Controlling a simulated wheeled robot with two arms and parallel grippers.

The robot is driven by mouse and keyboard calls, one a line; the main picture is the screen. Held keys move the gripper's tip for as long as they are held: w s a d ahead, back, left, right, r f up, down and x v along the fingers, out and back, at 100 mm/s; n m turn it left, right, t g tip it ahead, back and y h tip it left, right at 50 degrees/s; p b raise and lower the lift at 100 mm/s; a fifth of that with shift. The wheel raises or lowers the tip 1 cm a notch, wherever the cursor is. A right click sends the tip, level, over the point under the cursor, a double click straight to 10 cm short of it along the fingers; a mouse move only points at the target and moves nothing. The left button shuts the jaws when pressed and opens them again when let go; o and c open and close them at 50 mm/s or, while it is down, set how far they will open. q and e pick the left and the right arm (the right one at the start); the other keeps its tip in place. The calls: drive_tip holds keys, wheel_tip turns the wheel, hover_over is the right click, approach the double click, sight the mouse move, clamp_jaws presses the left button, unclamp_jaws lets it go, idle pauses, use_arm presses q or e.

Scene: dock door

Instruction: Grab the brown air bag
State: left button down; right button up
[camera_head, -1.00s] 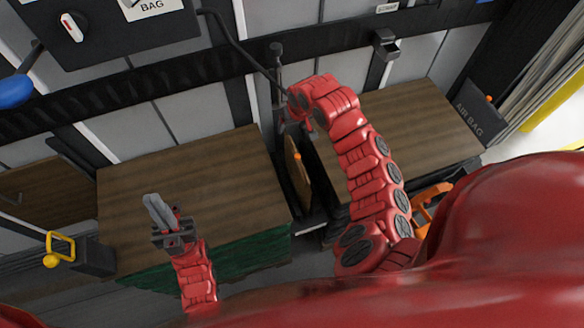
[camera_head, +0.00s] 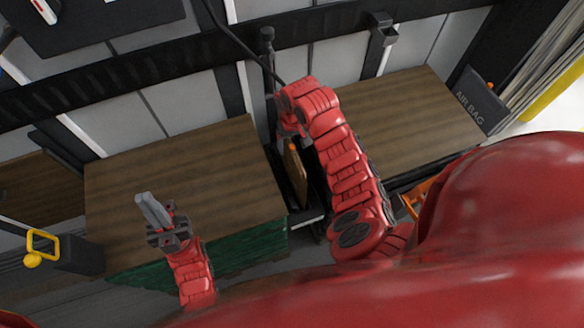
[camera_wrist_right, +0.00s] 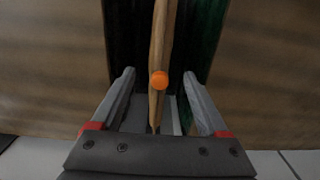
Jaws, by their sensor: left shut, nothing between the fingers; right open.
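The brown air bag (camera_head: 295,178) stands on edge, upright and thin, in the gap between two wooden-topped stacks. An orange knob sits on its top edge. In the right wrist view the bag (camera_wrist_right: 163,40) runs between the two fingers of my right gripper (camera_wrist_right: 160,98), with the orange knob near the middle. That gripper is open, with space on both sides of the bag, and I see no finger touching it. In the head view the right gripper is mostly hidden behind its own arm. My left gripper (camera_head: 146,210) is shut and empty over the left stack.
Left wooden top (camera_head: 190,165) and right wooden top (camera_head: 405,120) flank the narrow gap. A dark bag labelled AIR BAG (camera_head: 482,103) stands at the right. A black post (camera_head: 268,50) rises behind the gap. A yellow handle (camera_head: 42,245) is at far left.

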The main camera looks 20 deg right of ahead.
drive_tip(key=shift+f+p, duration=0.3)
drive_tip(key=shift+f, duration=0.3)
wheel_tip(320, 180, down, 3)
drive_tip(key=shift+w+r+p, duration=0.1)
drive_tip(key=shift+p, duration=0.35)
drive_tip(key=shift+f, duration=0.8)
clamp_jaws()
